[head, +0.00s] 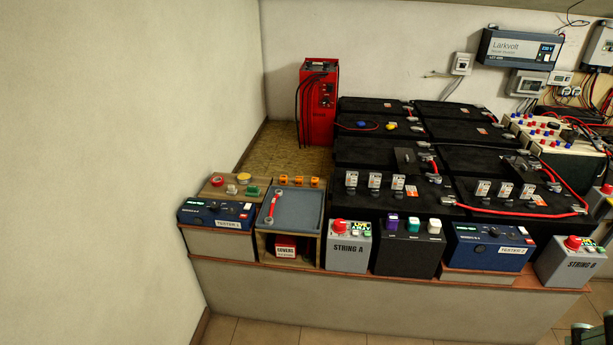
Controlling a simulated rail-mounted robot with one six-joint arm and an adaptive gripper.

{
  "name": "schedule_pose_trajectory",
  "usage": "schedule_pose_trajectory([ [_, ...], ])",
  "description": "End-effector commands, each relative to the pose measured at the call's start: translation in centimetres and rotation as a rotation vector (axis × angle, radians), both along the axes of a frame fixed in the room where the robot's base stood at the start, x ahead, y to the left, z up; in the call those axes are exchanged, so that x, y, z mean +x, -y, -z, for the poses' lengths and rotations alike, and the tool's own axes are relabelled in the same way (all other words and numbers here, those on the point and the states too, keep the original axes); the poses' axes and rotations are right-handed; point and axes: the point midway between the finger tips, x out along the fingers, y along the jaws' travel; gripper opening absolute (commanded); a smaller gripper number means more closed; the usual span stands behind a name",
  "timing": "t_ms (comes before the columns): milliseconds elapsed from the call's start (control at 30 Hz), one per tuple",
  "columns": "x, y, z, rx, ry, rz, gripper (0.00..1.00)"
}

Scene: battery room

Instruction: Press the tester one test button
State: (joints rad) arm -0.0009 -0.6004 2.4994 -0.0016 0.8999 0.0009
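Tester 1, a dark blue box (205,217), sits at the left end of the bench in the head view. Its front carries a white label reading TESTER 1. A small green display shows at its upper left. Small dark controls show on its sloped face, but they are too small to tell which is the test button. A similar blue box, tester 2 (487,257), stands farther right. My gripper is not clearly in view. Only a grey-green piece shows at the bottom right corner, well away from tester 1.
A wooden board (210,188) with coloured knobs is behind tester 1. The String A box (347,256), black batteries and red cables fill the right. A wall (120,150) is close on the left.

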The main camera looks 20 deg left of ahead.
Motion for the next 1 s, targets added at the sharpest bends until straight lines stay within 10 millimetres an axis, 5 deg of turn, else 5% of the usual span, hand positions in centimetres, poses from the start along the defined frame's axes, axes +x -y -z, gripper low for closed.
schedule_pose_trajectory([
  [433,0.00,0.00,0.00,0.000,0.000,0.000,0.00],
  [1000,0.00,0.00,0.00,0.000,0.000,0.000,0.00],
])
